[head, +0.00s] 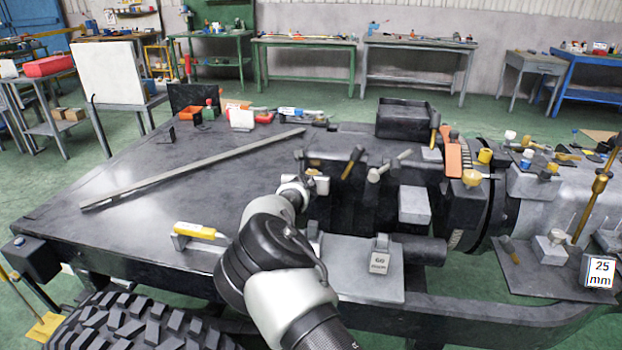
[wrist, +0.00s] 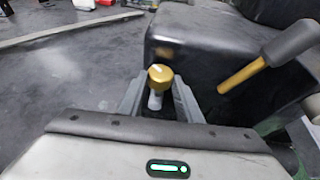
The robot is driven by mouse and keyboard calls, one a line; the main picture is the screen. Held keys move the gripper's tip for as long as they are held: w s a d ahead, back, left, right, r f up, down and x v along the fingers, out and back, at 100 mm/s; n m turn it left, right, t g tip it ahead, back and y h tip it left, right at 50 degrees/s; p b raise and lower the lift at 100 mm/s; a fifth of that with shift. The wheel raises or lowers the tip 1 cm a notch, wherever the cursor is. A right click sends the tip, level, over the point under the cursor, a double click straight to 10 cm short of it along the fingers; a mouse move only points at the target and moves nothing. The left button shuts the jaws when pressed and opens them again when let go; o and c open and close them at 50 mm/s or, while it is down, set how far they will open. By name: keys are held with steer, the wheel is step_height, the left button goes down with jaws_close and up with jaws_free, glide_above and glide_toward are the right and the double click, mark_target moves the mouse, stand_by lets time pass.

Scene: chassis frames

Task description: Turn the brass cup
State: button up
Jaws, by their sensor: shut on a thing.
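The brass cup (wrist: 160,73) shows in the wrist view as a small round brass cap with a pale mark on top, above a pale stem. It stands upright beside a dark block. My gripper (wrist: 158,92) has its two fingers on either side of the cup and is shut on it. In the head view my gripper (head: 308,182) is at the left end of the dark machinery, and the cup is hard to make out there.
A dark block (wrist: 205,75) stands close to the right of my fingers, with a brass-shafted, dark-headed tool (wrist: 262,62) beyond. A long grey bar (head: 190,168) lies across the dark deck (head: 120,175). A yellow-handled tool (head: 198,231) lies at the front. The deck's left side is mostly clear.

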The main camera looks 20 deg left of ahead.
steer(key=shift+a+m+h+b, duration=0.2)
steer(key=shift+m+h+b, duration=0.15)
steer(key=shift+m+h, duration=0.45)
steer(key=shift+a+m+h+b, duration=0.25)
steer(key=shift+m+h+b, duration=0.15)
steer(key=shift+m+h, duration=0.35)
steer(key=shift+a+m+h+b, duration=0.2)
steer(key=shift+m+h+b, duration=0.15)
steer(key=shift+m+h, duration=0.45)
steer(key=shift+h, duration=0.25)
steer(key=o, duration=1)
steer(key=shift+o, duration=0.2)
steer(key=p+v, duration=0.3)
steer(key=v, duration=1.4)
steer(key=shift+r, duration=0.2)
